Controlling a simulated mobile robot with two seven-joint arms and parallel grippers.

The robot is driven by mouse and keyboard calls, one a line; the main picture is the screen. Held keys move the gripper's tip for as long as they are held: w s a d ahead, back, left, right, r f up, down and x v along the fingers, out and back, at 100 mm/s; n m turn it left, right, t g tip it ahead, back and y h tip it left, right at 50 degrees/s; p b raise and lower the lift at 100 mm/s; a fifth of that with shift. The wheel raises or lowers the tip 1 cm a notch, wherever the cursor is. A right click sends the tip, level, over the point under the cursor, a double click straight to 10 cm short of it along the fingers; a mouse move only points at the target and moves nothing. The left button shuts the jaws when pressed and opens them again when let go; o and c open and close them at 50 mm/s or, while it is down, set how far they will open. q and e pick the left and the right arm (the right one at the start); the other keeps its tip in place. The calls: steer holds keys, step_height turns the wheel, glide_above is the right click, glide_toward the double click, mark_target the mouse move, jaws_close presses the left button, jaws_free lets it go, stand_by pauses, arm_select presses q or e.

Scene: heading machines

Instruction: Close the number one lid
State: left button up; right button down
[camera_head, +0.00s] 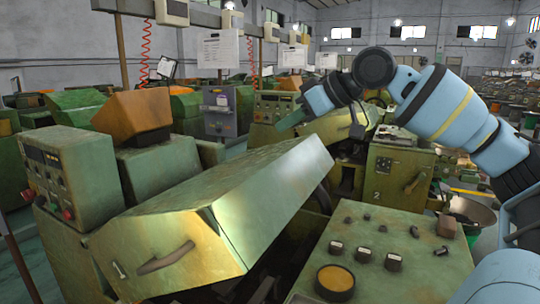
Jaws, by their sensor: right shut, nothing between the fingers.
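The number one lid (262,190) is a large worn green metal cover in the middle of the camera_head view. Its front face carries a dark handle (166,259) and a white "1". The lid sits tilted, its right side high over a dark gap, so it looks raised. My right arm comes in from the right and bends down behind the lid's upper far edge. My right gripper (288,121) is small there, close to that edge; it is shut and empty. I cannot tell whether it touches the lid. My left gripper is not in view.
A control box (72,175) with buttons stands left of the lid. A green panel with knobs and a yellow button (335,280) stands at the front right. A machine marked "2" (398,170) stands behind it. More machines fill the back.

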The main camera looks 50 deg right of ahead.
steer(key=b, duration=0.1)
glide_above(271, 164)
steer(key=w, duration=0.1)
step_height(271, 164, down, 4)
steer(key=shift+w, duration=0.15)
steer(key=shift+s+f+p, duration=0.25)
steer(key=shift+f+p, duration=0.1)
steer(key=shift+f, duration=0.15)
steer(key=shift+s+d+f+p, duration=0.1)
steer(key=shift+s+f+p, duration=0.1)
steer(key=shift+f, duration=0.25)
steer(key=shift+s+f+p, duration=0.15)
steer(key=shift+s+f, duration=0.05)
steer(key=shift+f, duration=0.55)
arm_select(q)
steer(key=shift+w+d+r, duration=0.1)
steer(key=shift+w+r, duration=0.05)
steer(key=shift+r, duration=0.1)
arm_select(e)
steer(key=shift+f, duration=0.1)
